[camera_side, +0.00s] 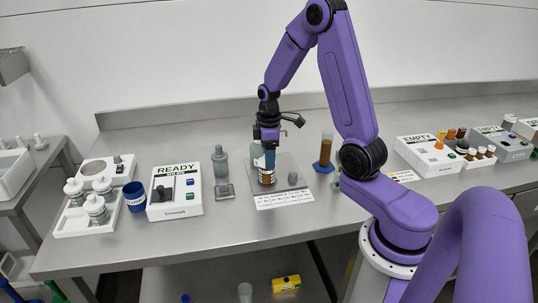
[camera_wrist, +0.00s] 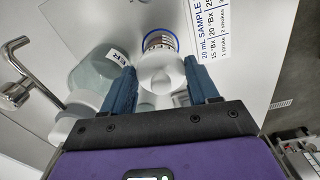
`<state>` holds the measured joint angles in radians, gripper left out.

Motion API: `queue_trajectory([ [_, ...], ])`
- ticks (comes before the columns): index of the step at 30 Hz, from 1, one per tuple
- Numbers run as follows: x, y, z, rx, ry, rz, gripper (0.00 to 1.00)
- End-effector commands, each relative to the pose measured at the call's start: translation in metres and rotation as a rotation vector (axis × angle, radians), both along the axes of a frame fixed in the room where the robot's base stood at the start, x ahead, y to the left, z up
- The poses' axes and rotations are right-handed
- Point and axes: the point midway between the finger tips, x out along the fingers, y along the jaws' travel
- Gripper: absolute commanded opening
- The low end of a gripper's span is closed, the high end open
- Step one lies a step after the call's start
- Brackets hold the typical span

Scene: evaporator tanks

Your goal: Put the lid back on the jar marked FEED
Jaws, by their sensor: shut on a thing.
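My gripper (camera_side: 264,150) points down over a small amber jar (camera_side: 267,177) with a pale label, on a grey plate. In the wrist view, my gripper's blue fingers (camera_wrist: 163,80) are shut on a white round cap-like piece (camera_wrist: 161,72). The labelled jar with a blue ring (camera_wrist: 160,42) shows just beyond that piece. I cannot tell whether the white piece is a loose lid or touches the jar. No FEED marking is readable on any jar in these views.
A grey-green bottle (camera_side: 220,163) stands left of my gripper, and an amber cylinder (camera_side: 325,151) stands right. A printed card (camera_side: 284,199) lies in front. Further left are a READY box (camera_side: 175,192), a blue cup (camera_side: 134,196) and a white tray of jars (camera_side: 70,222). An EMPTY box (camera_side: 428,157) stands right.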

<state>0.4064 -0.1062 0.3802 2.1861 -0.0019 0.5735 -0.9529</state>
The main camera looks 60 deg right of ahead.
Motion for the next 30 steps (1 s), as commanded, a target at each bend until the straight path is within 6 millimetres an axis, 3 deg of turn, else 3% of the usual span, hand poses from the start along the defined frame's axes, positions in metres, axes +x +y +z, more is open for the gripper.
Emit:
queue_trajectory([
  [12, 0.0001, 0.0000, -0.0004, 0.000, 0.000, 0.000, 0.31],
  [13, 0.0001, 0.0000, -0.0004, 0.000, 0.000, 0.000, 0.69],
  [15, 0.0001, 0.0000, -0.0004, 0.000, 0.000, 0.000, 0.89],
  [21, 0.0001, -0.0001, -0.0004, 0.000, 0.000, 0.000, 0.89],
  [23, 0.0001, -0.0001, -0.0004, 0.000, 0.000, 0.000, 1.00],
  [30, 0.0005, -0.0006, -0.0004, -0.001, -0.002, -0.001, 1.00],
])
